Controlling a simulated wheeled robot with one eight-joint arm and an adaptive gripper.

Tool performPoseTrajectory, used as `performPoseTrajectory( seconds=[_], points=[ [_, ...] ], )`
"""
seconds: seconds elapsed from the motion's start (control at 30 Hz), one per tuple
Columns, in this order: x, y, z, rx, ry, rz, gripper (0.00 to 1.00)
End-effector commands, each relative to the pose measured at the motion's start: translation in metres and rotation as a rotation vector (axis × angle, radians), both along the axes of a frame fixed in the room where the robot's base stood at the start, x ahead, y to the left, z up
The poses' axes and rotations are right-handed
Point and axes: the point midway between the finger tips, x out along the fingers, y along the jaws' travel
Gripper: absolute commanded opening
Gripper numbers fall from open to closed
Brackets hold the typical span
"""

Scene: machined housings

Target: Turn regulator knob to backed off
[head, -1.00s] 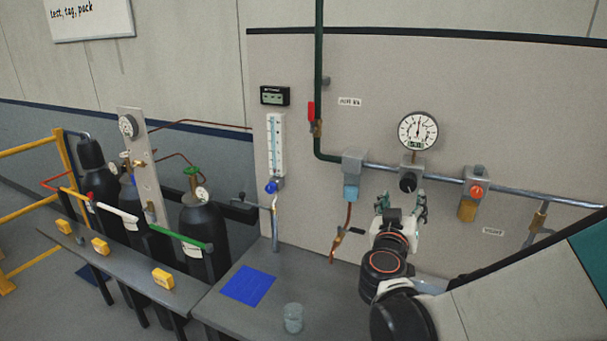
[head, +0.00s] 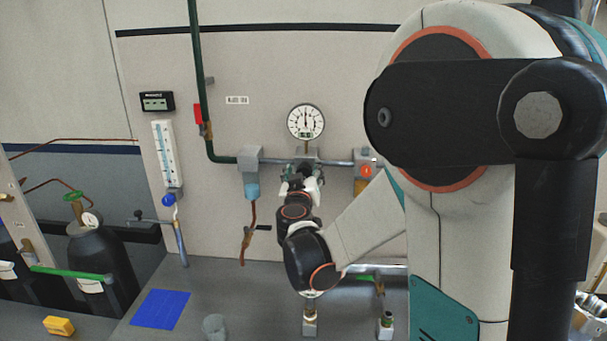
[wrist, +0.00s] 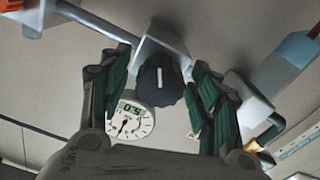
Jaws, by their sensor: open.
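The regulator knob (wrist: 160,82) is black with a pale line on its face, mounted on a pale regulator block (wrist: 160,43) in the wrist view. My gripper (wrist: 160,98) is open, with a green-padded finger on each side of the knob; I cannot tell if either touches it. In the head view my gripper (head: 301,175) is in front of the knob and hides it. The round white pressure gauge (head: 306,122) stands above the regulator. In the wrist view the gauge (wrist: 131,122) appears upside down, with its needle and small display visible.
A metal pipe (head: 335,162) runs along the panel. A blue-bottomed filter (head: 251,187) is left of the regulator, and a block with a red knob (head: 366,171) is to its right. A grey cup (head: 214,327) and blue mat (head: 161,309) lie on the bench below.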

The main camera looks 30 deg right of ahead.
Motion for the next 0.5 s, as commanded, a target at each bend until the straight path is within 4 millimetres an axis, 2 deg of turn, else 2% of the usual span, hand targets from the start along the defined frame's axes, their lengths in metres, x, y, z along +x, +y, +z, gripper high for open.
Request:
performPoseTrajectory(
  seconds=[0.03, 0.23, 0.5],
  points=[
    [-0.0001, 0.0001, 0.0, 0.0, 0.0, 0.0, 0.57],
    [-0.0002, 0.0003, 0.0001, 0.0, 0.0, 0.0, 0.12],
    [-0.0002, 0.0004, -0.0001, -0.007, 0.005, 0.0, 0.12]
  ],
)
